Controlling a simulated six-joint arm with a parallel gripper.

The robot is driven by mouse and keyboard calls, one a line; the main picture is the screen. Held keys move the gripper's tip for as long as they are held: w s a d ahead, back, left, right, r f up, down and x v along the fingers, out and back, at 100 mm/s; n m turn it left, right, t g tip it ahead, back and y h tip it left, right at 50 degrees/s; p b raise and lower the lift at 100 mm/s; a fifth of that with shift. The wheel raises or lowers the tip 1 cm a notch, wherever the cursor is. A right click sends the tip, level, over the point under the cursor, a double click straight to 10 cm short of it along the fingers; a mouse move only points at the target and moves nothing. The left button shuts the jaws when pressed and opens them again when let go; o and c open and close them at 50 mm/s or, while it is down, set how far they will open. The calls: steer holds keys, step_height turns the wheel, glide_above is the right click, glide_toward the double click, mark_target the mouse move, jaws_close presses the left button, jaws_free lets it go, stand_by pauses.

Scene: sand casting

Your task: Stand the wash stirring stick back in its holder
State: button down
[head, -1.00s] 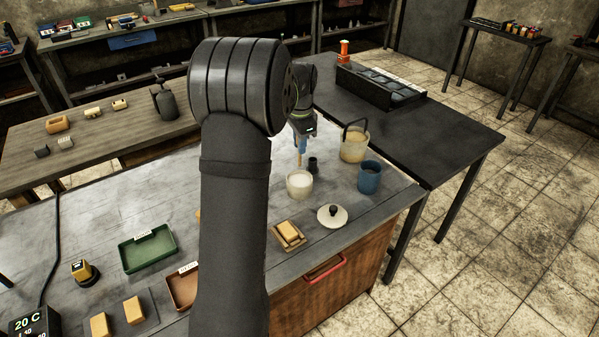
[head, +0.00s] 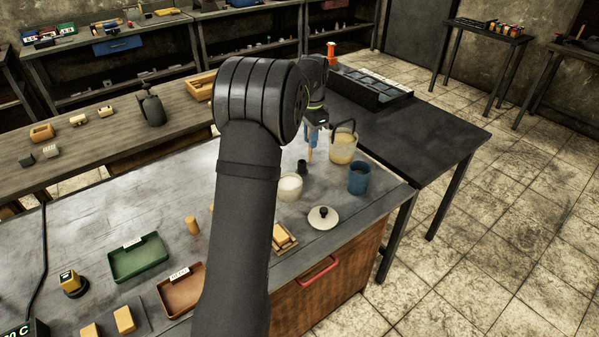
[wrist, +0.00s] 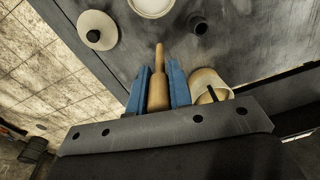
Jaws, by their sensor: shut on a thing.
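My gripper (head: 311,140) has blue fingers and is shut on the wooden stirring stick (wrist: 158,88). The stick points down and away from the gripper, and its thin tip is free in the wrist view. In the head view the stick (head: 310,153) hangs just right of and behind the small black holder (head: 302,167). The holder, a short dark cylinder with an open top, also shows in the wrist view (wrist: 199,27), right of the stick's tip and apart from it. The white pot of pale wash (head: 290,187) stands in front of the holder.
A blue cup (head: 359,179) and a white lid with a black knob (head: 323,218) are nearby. Sanding blocks (head: 284,237) lie near the front edge. Bench left of the pot is largely clear.

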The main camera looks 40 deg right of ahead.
steer(key=s+d, duration=0.2)
steer(key=d, duration=0.4)
steer(key=shift+w+a+f, duration=0.45)
steer(key=shift+w+f, duration=1.35)
steer(key=shift+f, duration=0.05)
steer(key=shift+w+a+f, duration=0.4)
steer(key=shift+w+f, duration=1.35)
steer(key=shift+f, duration=0.15)
steer(key=shift+w+a+f, duration=0.45)
steer(key=shift+w+f, duration=1.35)
steer(key=shift+f, duration=0.05)
steer(key=shift+f, duration=0.15)
steer(key=c, duration=1.3)
jaws_free()
step_height(320, 180, up, 12)
steer(key=shift+r, duration=0.2)
